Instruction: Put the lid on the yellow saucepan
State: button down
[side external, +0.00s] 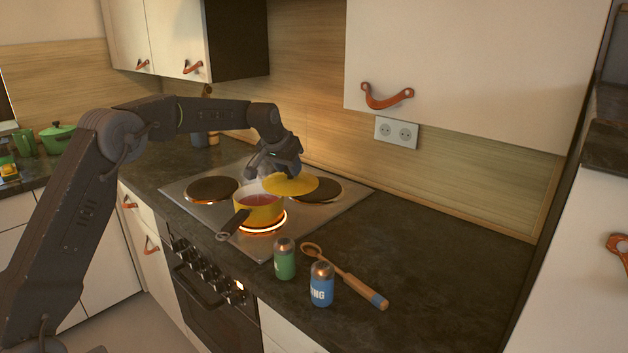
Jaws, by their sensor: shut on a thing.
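The yellow saucepan (258,210) stands on a glowing front burner of the cooktop, with reddish contents showing inside. Its dark handle (233,224) points to the front left. The yellow lid (292,184) is held slightly tilted, above and to the right of the pan, covering the back right part of the opening in this view. My gripper (272,174) is shut on the lid, at its left upper side. The fingertips and the lid's knob are mostly hidden. I cannot tell whether the lid touches the pan's rim.
The metal cooktop (322,212) has other burners, dark and empty. A green shaker (284,260), a blue shaker (321,285) and a wooden utensil (345,275) lie or stand on the counter in front. The counter at right (430,245) is clear. A green pot (57,136) stands far left.

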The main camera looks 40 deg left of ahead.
jog(key=s+a+r, duration=0.3)
jog(key=s+a, duration=0.1)
jog(key=a, duration=0.5)
notch_tip(320, 180, down, 7)
jog(key=shift+r, duration=0.2)
jog(key=shift+a+f, duration=0.1)
jog(key=shift+f, duration=0.5)
dwell(1.2)
jog(key=c, duration=0.6)
grip_release()
jog(key=shift+c, duration=0.2)
notch_tip(320, 180, up, 7)
dwell(0.4)
